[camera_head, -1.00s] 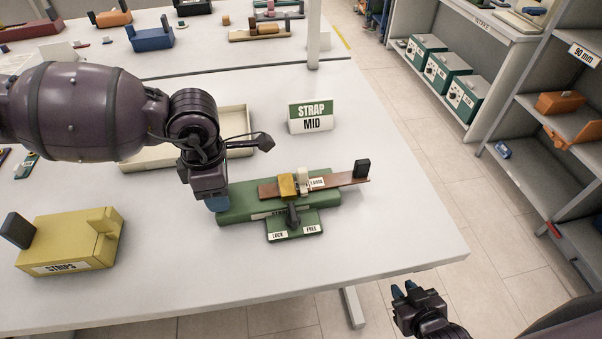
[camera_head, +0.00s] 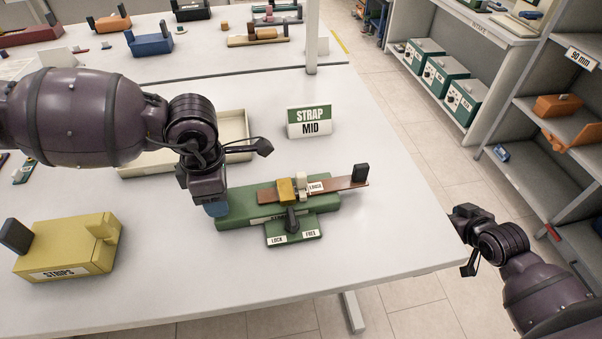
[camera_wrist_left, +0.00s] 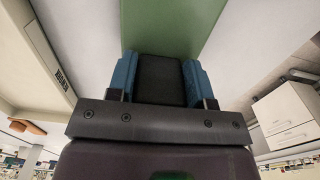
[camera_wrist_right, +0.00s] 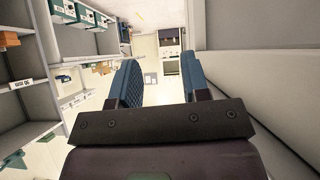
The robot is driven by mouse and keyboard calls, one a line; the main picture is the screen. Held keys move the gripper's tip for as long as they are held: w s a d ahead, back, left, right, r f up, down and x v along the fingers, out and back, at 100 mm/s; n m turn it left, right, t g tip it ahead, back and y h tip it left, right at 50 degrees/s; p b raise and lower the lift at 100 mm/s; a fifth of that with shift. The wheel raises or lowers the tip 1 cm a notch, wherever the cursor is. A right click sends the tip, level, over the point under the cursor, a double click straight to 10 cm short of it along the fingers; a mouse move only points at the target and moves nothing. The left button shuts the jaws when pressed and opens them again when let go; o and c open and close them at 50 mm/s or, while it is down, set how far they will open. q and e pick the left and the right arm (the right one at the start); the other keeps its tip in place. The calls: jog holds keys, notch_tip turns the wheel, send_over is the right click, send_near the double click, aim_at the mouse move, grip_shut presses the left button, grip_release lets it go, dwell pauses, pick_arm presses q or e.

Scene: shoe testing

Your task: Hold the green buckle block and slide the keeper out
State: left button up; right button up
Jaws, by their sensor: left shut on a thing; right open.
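The green buckle block (camera_head: 235,214) lies on the table in the head view, with a brown strap (camera_head: 340,184) along its top. A yellow-ochre piece (camera_head: 286,191) and a pale keeper (camera_head: 301,184) sit around or on the strap, beside a small "LOOSE" label. A dark lever (camera_head: 292,219) stands between the "LOCK" and "FREE" labels. My left gripper (camera_head: 216,208) is at the block's left end. In the left wrist view its blue fingers (camera_wrist_left: 160,80) are shut on a dark grip part of the block. My right gripper (camera_wrist_right: 160,85) is open and empty, off the table's right edge.
A "STRAP MID" sign (camera_head: 309,122) stands behind the block. A shallow cream tray (camera_head: 236,140) lies behind my left wrist. A yellow "STRIPS" block (camera_head: 70,248) is at the left. The table right of the block is clear. Shelves (camera_head: 545,110) stand at the right.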

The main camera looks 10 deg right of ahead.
jog(key=w+a+r+n+y, duration=0.1)
jog(key=w+a+r+y, duration=0.1)
jog(key=w+r, duration=0.55)
jog(key=w+a+r+n+y, duration=0.1)
jog(key=w+a+r+n, duration=0.1)
jog(key=w+r, duration=0.5)
jog(key=a+r+n+y, duration=0.1)
jog(key=a, duration=0.2)
jog(key=a+r+n+g, duration=0.1)
jog(key=a+r, duration=0.1)
jog(key=a, duration=0.1)
jog(key=a+r+n+g+y, duration=0.1)
jog(key=a, duration=0.2)
jog(key=shift+r+y, duration=0.15)
jog(key=shift+y, duration=0.15)
jog(key=s+a+r+n+g+y, duration=0.1)
jog(key=a+r+n+g, duration=0.25)
jog(key=a, duration=0.45)
jog(key=n+g+h, duration=0.2)
jog(key=n+g, duration=0.3)
jog(key=n, duration=0.3)
send_near(302, 174)
jog(key=x, duration=1)
jog(key=shift+a+f, duration=0.1)
jog(key=shift+f, duration=0.15)
jog(key=shift+c, duration=0.3)
grip_shut()
